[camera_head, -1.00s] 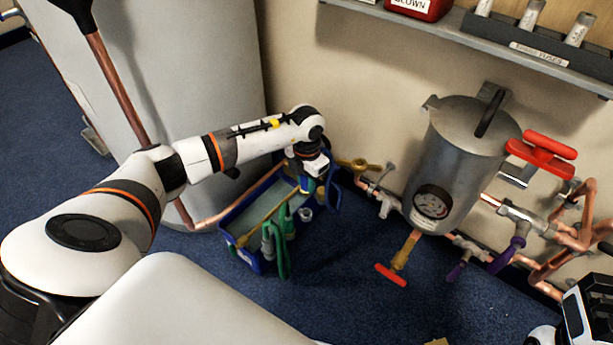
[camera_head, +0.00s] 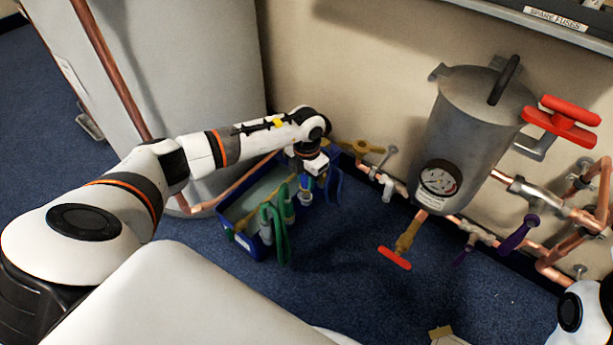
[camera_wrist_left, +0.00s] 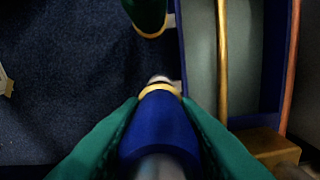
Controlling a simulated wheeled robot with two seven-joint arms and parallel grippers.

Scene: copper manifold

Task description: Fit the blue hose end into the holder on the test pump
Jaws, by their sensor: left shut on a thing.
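The test pump is a blue trough (camera_head: 256,251) on the floor, with a grey inside and a brass-coloured rod. Its blue wall also shows in the left wrist view (camera_wrist_left: 276,60). My left gripper (camera_head: 306,184) is at the trough's far right end. In the left wrist view its green fingers (camera_wrist_left: 160,125) are shut on the blue hose end (camera_wrist_left: 158,125), which has a yellow ring and pale tip. The blue hose (camera_head: 335,183) loops to the right of the gripper. The holder under the tip is mostly hidden, so I cannot tell whether the tip is inside it. My right gripper is out of view.
Green hoses (camera_head: 280,235) stand at the trough's front side; one green end (camera_wrist_left: 148,14) is near the blue tip. A grey vessel with gauge (camera_head: 438,180), red-handled valves and copper pipes line the wall. A large pale cylinder (camera_head: 190,80) stands behind.

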